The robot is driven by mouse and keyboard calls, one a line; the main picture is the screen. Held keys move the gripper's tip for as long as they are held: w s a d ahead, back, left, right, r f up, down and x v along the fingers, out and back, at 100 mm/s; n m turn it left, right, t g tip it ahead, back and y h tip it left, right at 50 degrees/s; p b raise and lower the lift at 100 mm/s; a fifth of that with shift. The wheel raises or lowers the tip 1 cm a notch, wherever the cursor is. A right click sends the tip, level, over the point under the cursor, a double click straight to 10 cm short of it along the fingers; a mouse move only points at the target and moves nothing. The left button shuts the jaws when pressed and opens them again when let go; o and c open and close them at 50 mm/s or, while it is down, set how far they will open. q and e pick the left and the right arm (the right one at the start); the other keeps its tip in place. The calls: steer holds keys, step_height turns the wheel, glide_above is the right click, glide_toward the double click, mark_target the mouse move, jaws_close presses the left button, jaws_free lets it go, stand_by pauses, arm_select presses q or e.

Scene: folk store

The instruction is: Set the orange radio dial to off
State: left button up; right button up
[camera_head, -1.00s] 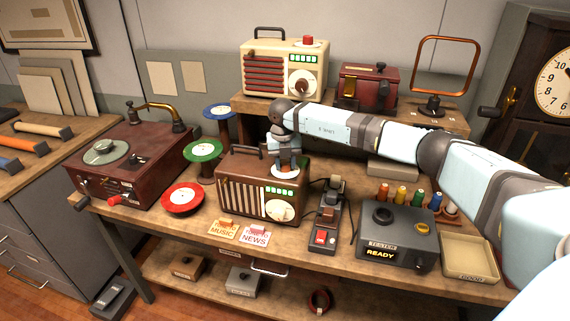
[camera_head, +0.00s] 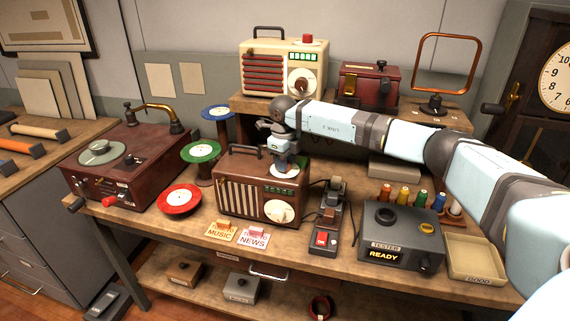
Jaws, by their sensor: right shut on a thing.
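A brown radio (camera_head: 247,200) with a slatted front, a handle and a lit green strip stands mid-table. A cream round dial (camera_head: 279,211) is low on the right of its front. No plainly orange radio shows. My right gripper (camera_head: 282,165) points down at the radio's top right, where a pale round disc (camera_head: 291,172) lies under its fingers. It is shut on this disc or a knob on it; the fingers hide the grip. A cream radio (camera_head: 262,68) with a pale dial (camera_head: 302,82) stands on the shelf behind. My left gripper is out of view.
A maroon record player (camera_head: 125,165) and red disc (camera_head: 180,200) are left of the radio. A switch box (camera_head: 323,238) and a grey tester (camera_head: 385,245) reading READY are to the right. Music and news cards (camera_head: 252,238) lie in front. My right arm crosses above the table.

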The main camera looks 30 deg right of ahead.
steer(key=shift+n, duration=0.6)
steer(key=o, duration=0.9)
steer(key=r, duration=0.4)
steer(key=r+b, duration=0.1)
steer(key=r, duration=0.4)
steer(key=r+b, duration=0.1)
steer(key=r, duration=0.4)
steer(key=shift+s+a, duration=0.15)
steer(key=shift+a, duration=0.15)
